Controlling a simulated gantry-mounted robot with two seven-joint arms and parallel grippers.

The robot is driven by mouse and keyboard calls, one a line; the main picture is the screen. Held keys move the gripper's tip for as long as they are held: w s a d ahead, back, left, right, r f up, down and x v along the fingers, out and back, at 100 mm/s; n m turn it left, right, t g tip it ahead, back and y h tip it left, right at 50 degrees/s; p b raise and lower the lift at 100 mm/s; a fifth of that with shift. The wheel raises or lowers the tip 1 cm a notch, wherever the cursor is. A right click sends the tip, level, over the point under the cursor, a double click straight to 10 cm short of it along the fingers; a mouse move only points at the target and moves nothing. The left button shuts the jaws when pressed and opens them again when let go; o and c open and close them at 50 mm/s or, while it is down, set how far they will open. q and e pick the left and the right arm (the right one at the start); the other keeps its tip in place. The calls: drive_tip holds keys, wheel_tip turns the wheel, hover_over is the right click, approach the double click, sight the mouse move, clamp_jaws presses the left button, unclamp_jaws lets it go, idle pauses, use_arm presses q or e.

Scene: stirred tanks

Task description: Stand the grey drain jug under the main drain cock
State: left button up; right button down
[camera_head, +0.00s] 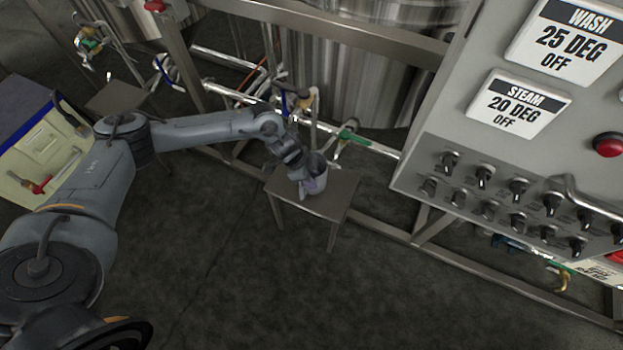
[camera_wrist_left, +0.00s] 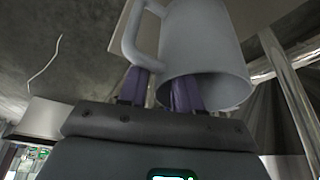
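The grey drain jug (camera_head: 319,165) is over a small metal stool (camera_head: 340,187) in the head view. In the left wrist view the jug (camera_wrist_left: 205,45) fills the upper middle, its handle on the left and its mouth towards me. My left gripper (camera_head: 306,184) has its purple fingers at the jug's rim by the handle; they also show in the wrist view (camera_wrist_left: 160,90). One finger is on the handle side, the other at the mouth. Whether the base touches the stool is hidden. A green-handled cock (camera_head: 348,136) is just behind the jug; a blue-handled valve (camera_head: 303,99) is further back.
A steel tank (camera_head: 350,75) stands behind a metal frame rail. A control panel (camera_head: 480,130) with knobs is on the right. Another stool (camera_head: 115,97) and a cream case (camera_head: 45,150) are at the left. The front floor is clear.

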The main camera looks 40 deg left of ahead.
use_arm(q)
drive_tip(key=shift+a, duration=0.1)
clamp_jaws()
idle(1.3)
